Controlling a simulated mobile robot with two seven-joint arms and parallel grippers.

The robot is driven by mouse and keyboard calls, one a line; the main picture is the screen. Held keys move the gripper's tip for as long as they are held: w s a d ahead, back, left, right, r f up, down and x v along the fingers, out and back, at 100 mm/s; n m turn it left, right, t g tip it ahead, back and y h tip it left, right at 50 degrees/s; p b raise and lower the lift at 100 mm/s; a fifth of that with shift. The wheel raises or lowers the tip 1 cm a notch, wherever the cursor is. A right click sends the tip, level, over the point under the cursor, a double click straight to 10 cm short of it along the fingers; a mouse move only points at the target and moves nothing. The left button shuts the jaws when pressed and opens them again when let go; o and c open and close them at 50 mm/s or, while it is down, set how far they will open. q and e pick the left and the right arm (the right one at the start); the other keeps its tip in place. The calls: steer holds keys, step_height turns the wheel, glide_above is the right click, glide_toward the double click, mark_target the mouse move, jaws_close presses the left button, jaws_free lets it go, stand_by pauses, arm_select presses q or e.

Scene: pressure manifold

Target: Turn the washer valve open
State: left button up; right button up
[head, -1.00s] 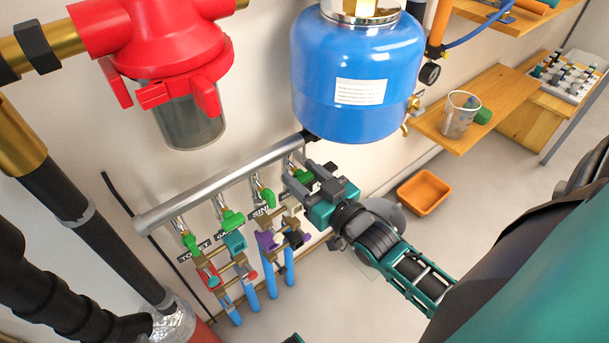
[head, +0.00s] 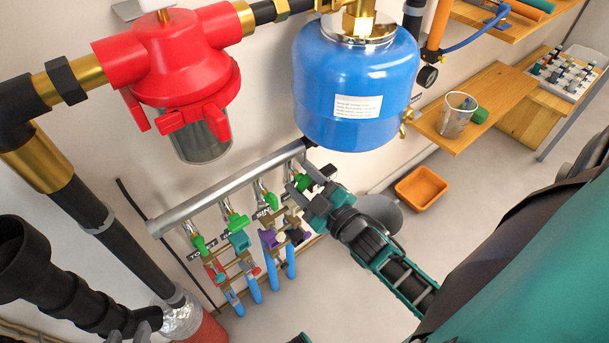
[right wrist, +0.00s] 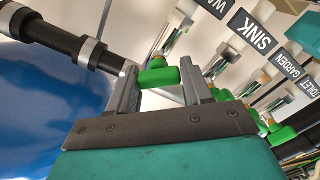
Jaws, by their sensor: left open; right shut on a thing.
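The washer valve is at the right end of the grey manifold pipe (head: 230,188). Its green handle (head: 302,182) shows in the right wrist view (right wrist: 160,77) between my finger pads. My right gripper (head: 304,192) is shut on this handle. Its fingers (right wrist: 162,90) stand on either side of the green part. The handle's exact angle is partly hidden by the fingers in the head view. A label starting with W (right wrist: 213,7) is cut off by the picture edge. My left gripper (head: 134,326) is at the lower left, open and away from the valves.
Other green valves, by labels SINK (right wrist: 251,32), GARDEN and TOILET, sit close beside my right gripper. A blue tank (head: 355,90) hangs just above it. A red filter (head: 180,60) is at upper left. An orange bin (head: 422,188) lies on the floor.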

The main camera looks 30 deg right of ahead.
steer(key=n, duration=0.4)
steer(key=shift+a+n+p, duration=0.1)
steer(key=shift+n+p, duration=0.2)
steer(key=shift+p, duration=0.05)
steer(key=n, duration=0.3)
steer(key=shift+f, duration=0.2)
steer(key=shift+n, duration=1.1)
steer(key=o, duration=1)
steer(key=shift+c, duration=0.2)
steer(key=s+d, duration=0.1)
steer(key=s, duration=1.2)
steer(key=shift+w, duration=0.1)
